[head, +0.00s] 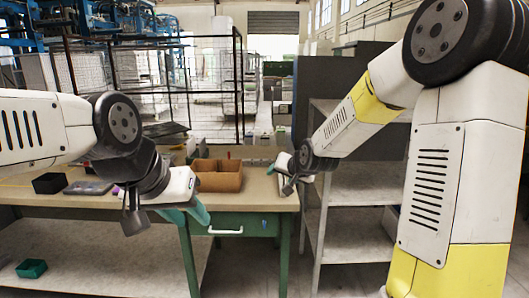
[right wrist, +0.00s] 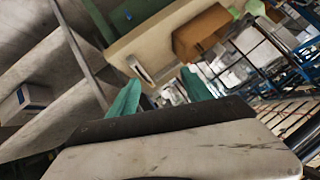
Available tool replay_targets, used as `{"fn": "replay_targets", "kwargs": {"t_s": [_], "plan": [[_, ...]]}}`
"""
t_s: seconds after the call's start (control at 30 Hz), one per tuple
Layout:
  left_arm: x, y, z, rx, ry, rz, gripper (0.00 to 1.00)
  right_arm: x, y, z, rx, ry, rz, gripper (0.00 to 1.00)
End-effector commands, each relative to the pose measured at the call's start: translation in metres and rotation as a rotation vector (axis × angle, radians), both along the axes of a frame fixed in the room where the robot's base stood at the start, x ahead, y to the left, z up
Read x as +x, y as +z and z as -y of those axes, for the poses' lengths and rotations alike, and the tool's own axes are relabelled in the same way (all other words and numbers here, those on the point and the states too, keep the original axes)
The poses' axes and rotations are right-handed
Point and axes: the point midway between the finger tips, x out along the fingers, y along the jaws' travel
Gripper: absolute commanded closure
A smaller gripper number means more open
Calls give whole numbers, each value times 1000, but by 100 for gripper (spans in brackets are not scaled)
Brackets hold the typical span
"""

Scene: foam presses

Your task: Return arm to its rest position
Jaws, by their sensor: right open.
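My right arm comes in from the right in the head view, its forearm angled down to the left. My right gripper (head: 297,184) is beside the right end of the workbench (head: 255,188), near the grey shelf rack. In the right wrist view its two teal fingers stand apart with nothing between them, so the right gripper (right wrist: 160,93) is open and empty. My left arm comes in from the left. My left gripper (head: 187,215) points down at the bench's front edge; its teal fingers overlap, so their opening is unclear.
An open cardboard box (head: 218,178) stands on the bench; it also shows in the right wrist view (right wrist: 201,32). A black bin (head: 49,183) and a grey flat piece (head: 88,187) lie at the left. The grey shelf rack (head: 360,186) stands right. A green bin (head: 32,268) is on the lower shelf.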

Motion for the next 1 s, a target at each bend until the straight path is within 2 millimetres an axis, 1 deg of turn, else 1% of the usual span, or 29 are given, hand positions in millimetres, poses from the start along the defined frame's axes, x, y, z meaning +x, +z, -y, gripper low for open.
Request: {"fn": "replay_targets", "kwargs": {"t_s": [0.03, 0.07, 0.1, 0.17, 0.2, 0.27, 0.3, 0.37, 0.4, 0.47, 0.5, 0.6, 0.7, 0.8, 1.0], "plan": [[0, 0, 0, 0, 0, 0, 64, -20, 18, 10, -41, 7, -9, 42], [0, 0, 0, 0, 0, 0, 64, -32, 25, 15, -64, 12, -22, 42], [0, 0, 0, 0, 0, 0, 64, -49, 34, 22, -94, 20, -38, 42], [0, 0, 0, 0, 0, 0, 64, -76, 46, 33, -136, 30, -66, 42], [0, 0, 0, 0, 0, 0, 64, -94, 52, 40, -159, 38, -85, 42], [0, 0, 0, 0, 0, 0, 64, -123, 61, 49, -191, 50, -115, 42], [0, 0, 0, 0, 0, 0, 64, -144, 66, 55, -209, 58, -134, 42], [0, 0, 0, 0, 0, 0, 64, -174, 71, 63, -233, 74, -164, 42], [0, 0, 0, 0, 0, 0, 64, -195, 74, 68, -245, 85, -183, 42], [0, 0, 0, 0, 0, 0, 64, -224, 76, 74, -259, 104, -210, 42], [0, 0, 0, 0, 0, 0, 64, -241, 76, 77, -265, 117, -226, 42], [0, 0, 0, 0, 0, 0, 64, -278, 75, 83, -275, 147, -261, 42], [0, 0, 0, 0, 0, 0, 64, -302, 72, 86, -280, 170, -285, 42], [0, 0, 0, 0, 0, 0, 64, -314, 70, 86, -281, 183, -298, 42], [0, 0, 0, 0, 0, 0, 64, -316, 69, 87, -282, 187, -302, 42]]}}
